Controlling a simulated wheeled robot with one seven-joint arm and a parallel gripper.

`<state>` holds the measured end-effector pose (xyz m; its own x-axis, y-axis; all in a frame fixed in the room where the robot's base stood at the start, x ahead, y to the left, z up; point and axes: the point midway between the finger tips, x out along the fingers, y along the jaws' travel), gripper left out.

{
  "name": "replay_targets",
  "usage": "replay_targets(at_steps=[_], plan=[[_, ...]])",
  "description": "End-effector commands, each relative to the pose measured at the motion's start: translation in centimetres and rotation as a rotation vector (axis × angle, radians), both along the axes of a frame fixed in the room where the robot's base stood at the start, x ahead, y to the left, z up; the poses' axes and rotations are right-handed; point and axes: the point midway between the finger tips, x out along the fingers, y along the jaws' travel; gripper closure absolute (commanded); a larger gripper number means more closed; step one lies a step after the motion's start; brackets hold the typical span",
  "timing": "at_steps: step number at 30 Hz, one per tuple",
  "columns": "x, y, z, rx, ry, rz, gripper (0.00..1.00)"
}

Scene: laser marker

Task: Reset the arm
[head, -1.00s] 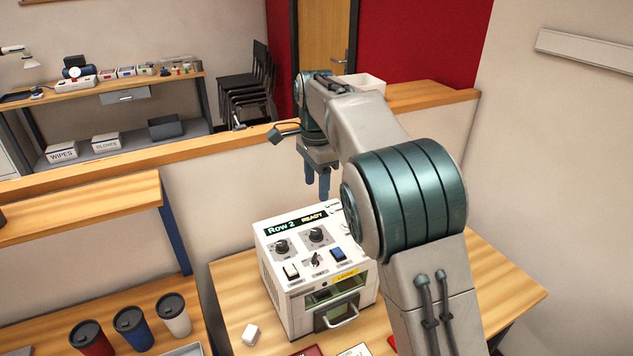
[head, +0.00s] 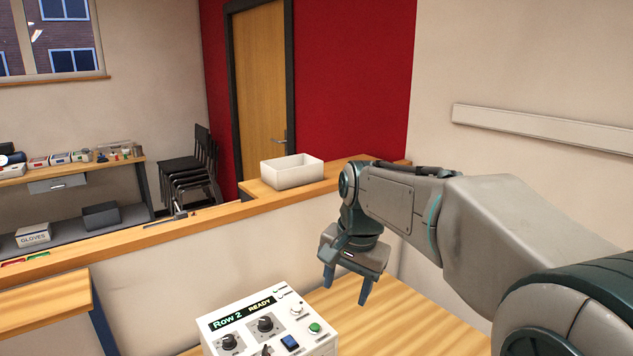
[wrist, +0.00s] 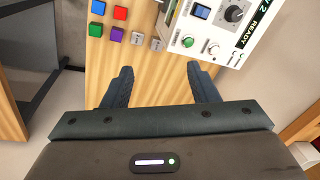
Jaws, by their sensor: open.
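My gripper (head: 346,288) is open and empty, pointing down above the wooden table to the right of the laser marker (head: 268,322). The marker is a white box with a lit display reading "Row 2 READY", dark knobs, a blue switch and a green button. My arm reaches in from the right side of the head view. In the wrist view, my gripper's two dark fingers (wrist: 160,88) are spread wide over bare wood. Part of the marker's panel (wrist: 215,35) shows at the top right there. The marker's lower front is out of the head view.
A white bin (head: 292,172) stands on the wooden ledge behind my gripper. In the wrist view, several small coloured blocks, including a red one (wrist: 120,12), and grey ones lie on the table near the marker. Stacked black chairs (head: 188,172) stand further back by the door.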

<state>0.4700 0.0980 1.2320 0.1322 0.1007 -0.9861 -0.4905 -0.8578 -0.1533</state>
Motion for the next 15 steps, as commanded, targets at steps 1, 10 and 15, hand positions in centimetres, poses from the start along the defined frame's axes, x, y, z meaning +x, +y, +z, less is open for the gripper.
replay_targets(at_steps=[1, 10, 15], plan=[[-1.7, -1.5, 0.0, -0.002, -0.022, 0.031, 0.46], [-10.9, -7.0, -2.6, -0.091, -0.15, 0.288, 0.46], [-15.3, -8.8, -5.0, -0.164, -0.199, 0.411, 0.46]])
